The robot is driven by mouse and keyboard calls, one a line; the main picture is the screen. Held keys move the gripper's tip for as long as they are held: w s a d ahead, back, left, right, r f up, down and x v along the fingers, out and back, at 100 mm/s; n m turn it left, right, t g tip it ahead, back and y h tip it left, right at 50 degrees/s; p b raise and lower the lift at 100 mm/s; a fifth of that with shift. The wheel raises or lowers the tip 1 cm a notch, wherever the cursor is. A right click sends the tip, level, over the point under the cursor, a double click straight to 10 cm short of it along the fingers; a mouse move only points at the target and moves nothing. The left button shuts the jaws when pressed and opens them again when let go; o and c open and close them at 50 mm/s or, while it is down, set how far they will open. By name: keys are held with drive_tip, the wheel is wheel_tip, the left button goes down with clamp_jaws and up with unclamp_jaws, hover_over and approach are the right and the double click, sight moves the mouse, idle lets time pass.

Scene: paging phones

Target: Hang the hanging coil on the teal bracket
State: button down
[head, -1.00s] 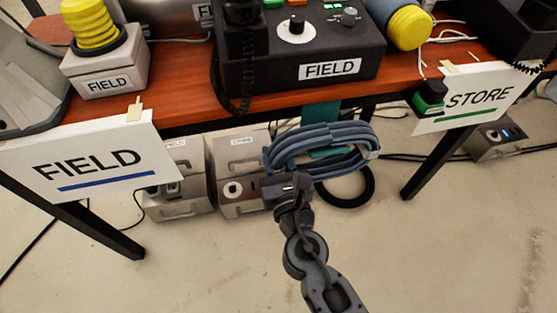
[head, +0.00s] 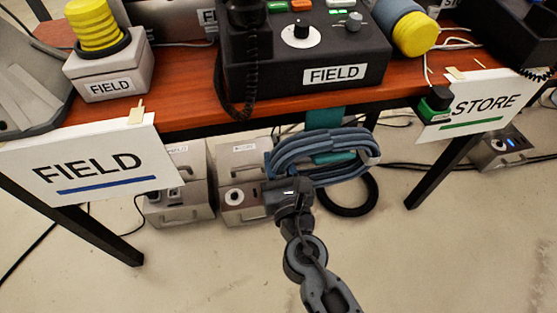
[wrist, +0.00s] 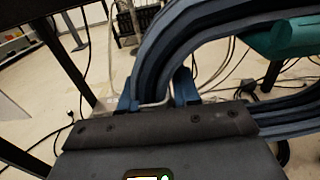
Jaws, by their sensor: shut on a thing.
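The hanging coil (head: 290,150), a bundle of blue-grey cable loops, is below the table's front edge. My gripper (head: 287,190) is shut on its lower left side, and the coil is held off the floor. In the wrist view the coil (wrist: 215,20) arches from between the fingers (wrist: 157,92) up to the right. The teal bracket (head: 325,117) hangs under the table edge. Part of it shows through the coil's opening, and it also shows at the right of the wrist view (wrist: 285,37). The coil partly hides it; I cannot tell whether they touch.
The wooden table (head: 190,115) carries a black FIELD phone unit (head: 310,50). FIELD (head: 95,165) and STORE (head: 480,105) signs hang at its front. Grey boxes (head: 240,165) stand on the floor left of the coil. A black ring (head: 350,210) lies behind it. Black table legs (head: 435,165) flank the space.

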drive_tip(key=c, duration=0.7)
unclamp_jaws()
drive_tip(key=shift+c, duration=0.2)
drive_tip(key=shift+f, duration=0.1)
